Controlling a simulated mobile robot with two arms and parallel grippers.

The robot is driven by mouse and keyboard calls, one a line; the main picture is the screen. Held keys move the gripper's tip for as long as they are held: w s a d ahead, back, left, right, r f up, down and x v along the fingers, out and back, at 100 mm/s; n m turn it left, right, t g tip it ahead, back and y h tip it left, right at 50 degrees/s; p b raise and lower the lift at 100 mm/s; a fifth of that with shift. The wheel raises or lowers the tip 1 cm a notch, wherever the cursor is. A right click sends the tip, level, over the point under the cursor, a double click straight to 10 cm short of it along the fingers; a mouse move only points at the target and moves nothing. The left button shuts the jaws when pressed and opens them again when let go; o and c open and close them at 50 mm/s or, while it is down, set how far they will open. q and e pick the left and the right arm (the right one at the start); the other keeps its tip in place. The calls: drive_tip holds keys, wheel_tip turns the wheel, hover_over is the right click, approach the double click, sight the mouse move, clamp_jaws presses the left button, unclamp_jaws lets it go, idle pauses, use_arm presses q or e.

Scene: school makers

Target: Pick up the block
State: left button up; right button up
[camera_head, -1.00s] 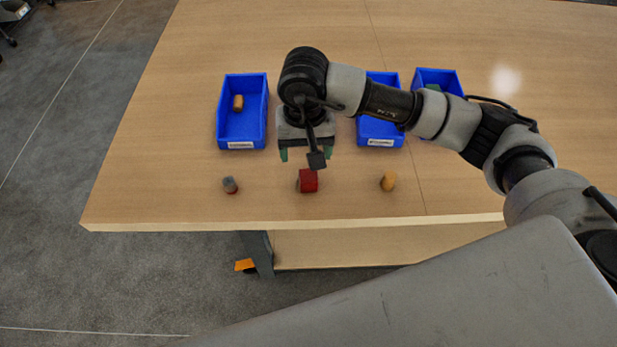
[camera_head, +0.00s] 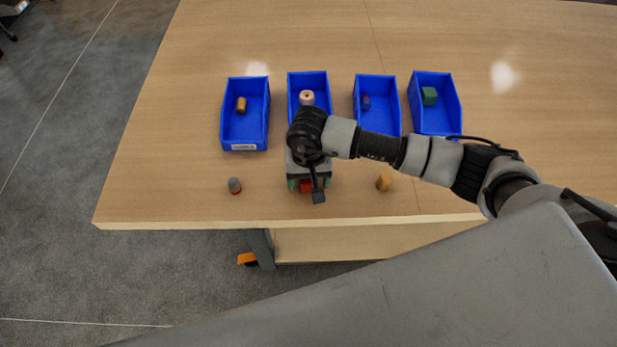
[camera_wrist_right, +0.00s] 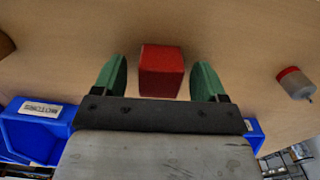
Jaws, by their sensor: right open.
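The red block (camera_head: 306,186) lies on the wooden table near its front edge, partly hidden under my right gripper in the head view. In the right wrist view the red block (camera_wrist_right: 161,71) sits between the two green fingers, with a gap on each side. My right gripper (camera_head: 307,185) is open, and its fingers (camera_wrist_right: 160,80) stand on either side of the block. My left gripper is not in view.
A grey-and-red piece (camera_head: 235,186) lies left of the block and a yellow-orange piece (camera_head: 384,183) lies right. Behind stand several blue bins, including the leftmost bin (camera_head: 228,132) and the rightmost bin (camera_head: 440,123), with small pieces inside. Bare table lies beyond them.

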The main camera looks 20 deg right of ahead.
drive_tip(key=c, duration=1)
